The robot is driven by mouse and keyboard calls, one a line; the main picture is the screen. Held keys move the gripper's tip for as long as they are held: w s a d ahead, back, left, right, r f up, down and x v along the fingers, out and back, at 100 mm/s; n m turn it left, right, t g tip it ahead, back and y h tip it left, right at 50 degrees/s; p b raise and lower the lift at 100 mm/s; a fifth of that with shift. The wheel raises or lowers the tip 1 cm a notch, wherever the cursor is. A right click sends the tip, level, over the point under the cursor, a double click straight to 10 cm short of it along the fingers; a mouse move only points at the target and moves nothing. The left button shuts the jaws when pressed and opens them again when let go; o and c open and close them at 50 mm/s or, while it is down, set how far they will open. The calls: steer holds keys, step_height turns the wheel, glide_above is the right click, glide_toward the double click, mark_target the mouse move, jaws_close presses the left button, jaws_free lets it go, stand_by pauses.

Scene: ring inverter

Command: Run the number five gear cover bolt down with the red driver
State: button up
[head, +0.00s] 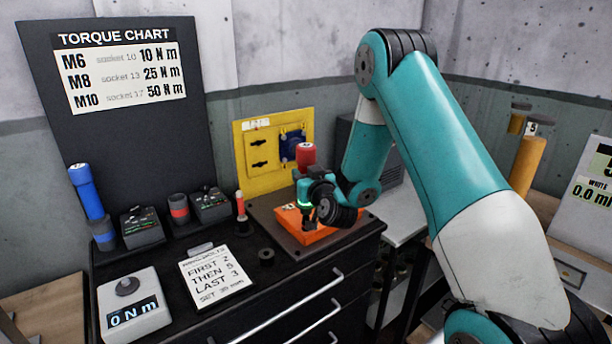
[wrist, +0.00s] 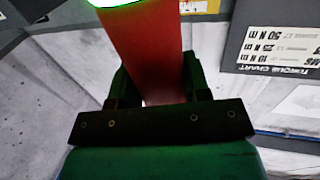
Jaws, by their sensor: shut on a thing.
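The red driver (head: 306,153) stands about upright over the orange gear cover (head: 291,217), its red top showing above my gripper (head: 310,192). In the wrist view the red driver body (wrist: 148,50) lies between the two dark fingers of my gripper (wrist: 152,85), which are shut on it. A bright green glow (wrist: 118,2) rings the driver at the top edge of that view. My gripper and wrist hide the driver's lower end and much of the cover. The number five bolt cannot be made out.
A blue driver (head: 86,192) stands at left beside dark chargers (head: 141,228). A tester (head: 133,302) reads 0 N m. A card (head: 215,277) reads first 2, then 5, last 3. A small red-tipped tool (head: 240,204) stands left of the cover. A yellow board (head: 250,165) is behind.

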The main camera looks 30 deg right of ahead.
mark_target(309, 163)
steer(key=shift+r+p, duration=2.1)
steer(key=shift+r, duration=0.3)
steer(key=shift+a+f, duration=0.1)
